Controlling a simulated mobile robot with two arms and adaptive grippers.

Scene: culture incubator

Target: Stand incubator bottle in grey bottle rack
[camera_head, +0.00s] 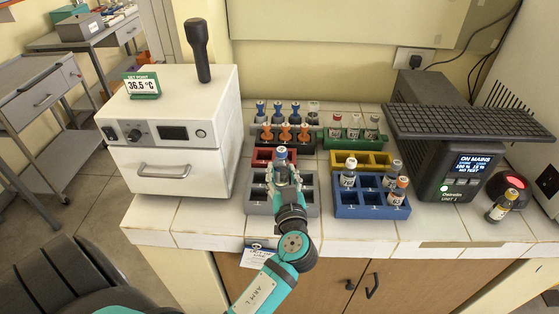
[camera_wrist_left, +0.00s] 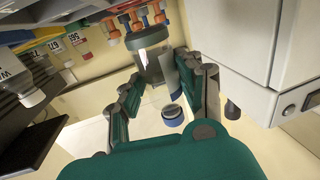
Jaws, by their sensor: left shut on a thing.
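The bottle (camera_head: 282,171) has a clear-grey body and a blue cap. My left gripper (camera_head: 284,181) is shut on it and holds it upright over the grey bottle rack (camera_head: 252,207). The arm and gripper cover part of the rack; its visible compartments look empty. I cannot tell whether the bottle's base is inside a compartment. In the left wrist view a blue cap (camera_wrist_left: 172,113) shows between the fingers of the left gripper (camera_wrist_left: 166,92). My right gripper is not in view.
A white incubator (camera_head: 170,150) stands left. A blue rack (camera_head: 372,211) with several bottles stands right of the grey rack. Behind are a red rack (camera_head: 261,155), a yellow rack (camera_head: 374,160) and filled racks. A black monitor unit (camera_head: 462,172) and a lone bottle (camera_head: 499,207) are at right.

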